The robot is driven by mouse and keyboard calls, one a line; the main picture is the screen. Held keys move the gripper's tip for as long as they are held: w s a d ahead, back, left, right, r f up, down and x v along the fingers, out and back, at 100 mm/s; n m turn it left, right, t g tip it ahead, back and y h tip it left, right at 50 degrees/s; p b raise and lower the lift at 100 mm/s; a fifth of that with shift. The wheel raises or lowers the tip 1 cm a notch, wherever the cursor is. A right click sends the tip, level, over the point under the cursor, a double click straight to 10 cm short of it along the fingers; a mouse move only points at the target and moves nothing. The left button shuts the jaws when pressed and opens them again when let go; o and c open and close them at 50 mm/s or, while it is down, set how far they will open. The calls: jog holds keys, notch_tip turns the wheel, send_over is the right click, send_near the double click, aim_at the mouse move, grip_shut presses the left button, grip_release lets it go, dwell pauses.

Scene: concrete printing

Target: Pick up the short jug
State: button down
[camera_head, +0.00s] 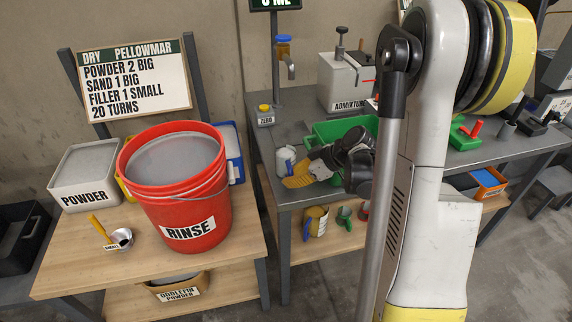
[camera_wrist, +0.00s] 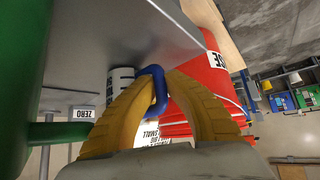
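The short jug (camera_head: 284,156) is a pale cylinder on the grey table, at its left end. The wrist view shows the pale jug (camera_wrist: 120,80) with dark marks and a blue handle loop (camera_wrist: 160,92). My gripper (camera_head: 292,180) has yellow fingers and is low over the table, right at the jug's front. In the wrist view my gripper (camera_wrist: 162,84) has its fingertips on either side of the blue handle, very close to it. Whether they press on it cannot be told. The jug appears upright and rests on the table. My fingers and wrist hide part of it.
A red RINSE bucket (camera_head: 180,200) stands on the wooden table to the left. A green tray (camera_head: 345,130) lies just behind my wrist. A ZERO button box (camera_head: 265,116) and the ADMIXTURE dispenser (camera_head: 345,80) stand behind.

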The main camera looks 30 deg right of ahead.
dwell(0.3)
notch_tip(320, 180, up, 10)
jog(key=p, duration=0.4)
jog(key=shift+a, duration=0.1)
dwell(0.3)
